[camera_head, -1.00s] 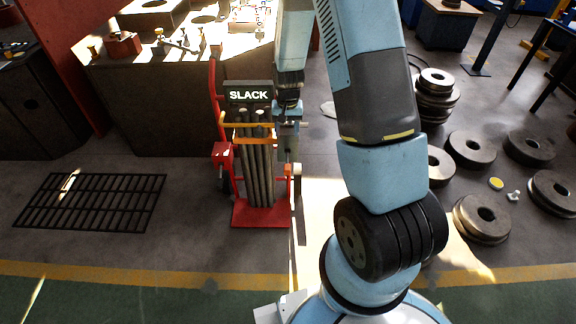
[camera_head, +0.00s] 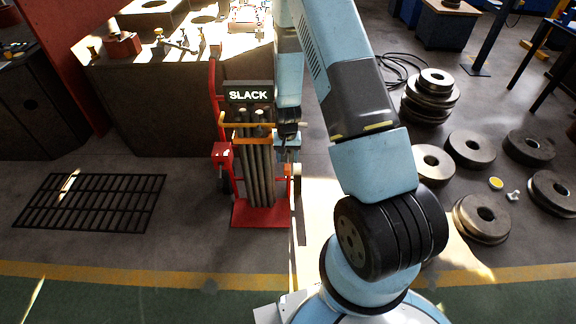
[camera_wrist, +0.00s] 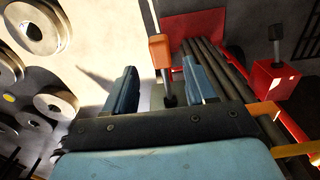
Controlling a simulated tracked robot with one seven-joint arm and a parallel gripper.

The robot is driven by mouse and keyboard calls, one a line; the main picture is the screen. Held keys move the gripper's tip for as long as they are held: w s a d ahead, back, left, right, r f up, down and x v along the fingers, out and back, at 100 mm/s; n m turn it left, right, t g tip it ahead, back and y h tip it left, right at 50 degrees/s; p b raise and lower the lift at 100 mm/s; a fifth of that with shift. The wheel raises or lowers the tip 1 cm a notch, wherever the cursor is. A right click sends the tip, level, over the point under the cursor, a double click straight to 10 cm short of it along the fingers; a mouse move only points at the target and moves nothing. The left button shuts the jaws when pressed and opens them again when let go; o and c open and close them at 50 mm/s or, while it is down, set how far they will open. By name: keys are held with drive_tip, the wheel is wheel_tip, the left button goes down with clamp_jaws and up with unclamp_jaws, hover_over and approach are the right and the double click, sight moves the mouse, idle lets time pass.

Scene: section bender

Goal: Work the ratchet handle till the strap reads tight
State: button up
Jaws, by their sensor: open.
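A red hand truck (camera_head: 262,216) holds a bundle of long grey bars (camera_head: 256,175), with an orange strap (camera_head: 238,125) across them. A dark sign (camera_head: 249,93) on it reads SLACK. My gripper (camera_head: 288,158) is at the right side of the truck and hides part of it. In the wrist view my gripper (camera_wrist: 159,70) has its two blue fingers apart. A ratchet handle (camera_wrist: 160,47) with an orange end and dark shaft shows between the fingers, nearer the right one. I cannot tell whether either finger touches it. The ratchet body is mostly hidden.
A red box (camera_head: 222,153) sits at the truck's left side. Heavy steel rings (camera_head: 484,218) lie and stack on the floor at right. A black grate (camera_head: 92,202) lies at left. A workbench (camera_head: 165,105) stands behind. The floor between grate and truck is clear.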

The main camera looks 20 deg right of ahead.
sight(287, 167)
drive_tip(key=shift+f, duration=2.45)
drive_tip(key=shift+c, duration=0.4)
clamp_jaws()
